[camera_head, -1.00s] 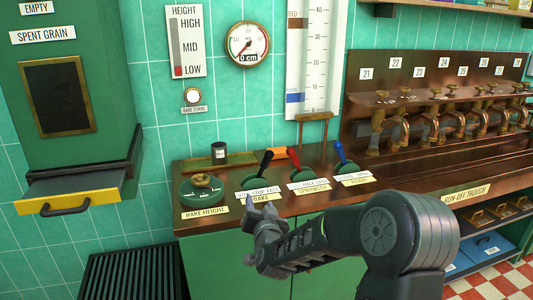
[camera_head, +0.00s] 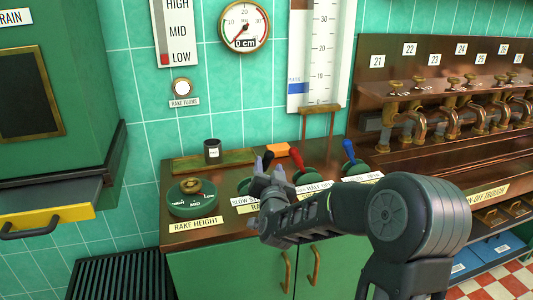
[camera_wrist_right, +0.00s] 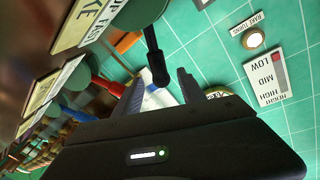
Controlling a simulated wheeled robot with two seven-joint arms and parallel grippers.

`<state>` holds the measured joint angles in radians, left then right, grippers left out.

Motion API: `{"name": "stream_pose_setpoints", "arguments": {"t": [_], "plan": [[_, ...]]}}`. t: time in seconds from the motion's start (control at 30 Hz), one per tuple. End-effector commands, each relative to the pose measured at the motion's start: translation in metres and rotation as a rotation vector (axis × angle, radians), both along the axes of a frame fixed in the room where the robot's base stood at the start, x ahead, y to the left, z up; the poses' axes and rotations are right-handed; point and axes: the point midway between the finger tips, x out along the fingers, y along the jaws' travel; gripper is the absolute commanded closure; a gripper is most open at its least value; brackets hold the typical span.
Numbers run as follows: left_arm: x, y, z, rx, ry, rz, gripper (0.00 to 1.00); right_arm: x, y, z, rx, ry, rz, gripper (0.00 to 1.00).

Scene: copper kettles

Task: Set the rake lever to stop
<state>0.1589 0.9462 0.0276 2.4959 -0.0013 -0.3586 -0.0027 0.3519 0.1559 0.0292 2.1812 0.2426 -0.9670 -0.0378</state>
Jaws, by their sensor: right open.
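The rake lever (camera_head: 267,157) is a black-handled lever on a round green base, on the counter between the rake height knob and the red lever. Its black handle (camera_wrist_right: 156,62) shows in the right wrist view, with its end near the gap between my fingers. My right gripper (camera_head: 268,174) is open in front of the lever and hides much of its base and label. In the right wrist view its two fingers (camera_wrist_right: 160,92) are apart, one to each side of the handle's end. I cannot tell whether they touch it. My left gripper is not in view.
The red lever (camera_head: 297,160) and blue lever (camera_head: 348,150) stand to the right. The rake height knob (camera_head: 191,188) is at the left. A dark cup (camera_head: 212,150) and an orange block (camera_head: 281,150) are behind. Copper taps (camera_head: 420,110) line the right.

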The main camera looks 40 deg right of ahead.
Motion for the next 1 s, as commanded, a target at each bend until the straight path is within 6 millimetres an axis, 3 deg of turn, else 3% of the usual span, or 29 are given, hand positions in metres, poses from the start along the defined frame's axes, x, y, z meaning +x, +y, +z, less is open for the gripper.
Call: {"name": "stream_pose_setpoints", "arguments": {"t": [0.27,0.63,1.0], "plan": [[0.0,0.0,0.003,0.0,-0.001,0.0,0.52,0.016,-0.01,0.0,0.0,0.0,-0.001,0.52],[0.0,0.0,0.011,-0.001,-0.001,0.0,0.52,0.061,-0.037,0.0,0.0,0.0,0.0,0.52],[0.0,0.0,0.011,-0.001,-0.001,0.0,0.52,0.066,-0.041,0.0,0.0,0.001,0.0,0.52]]}}
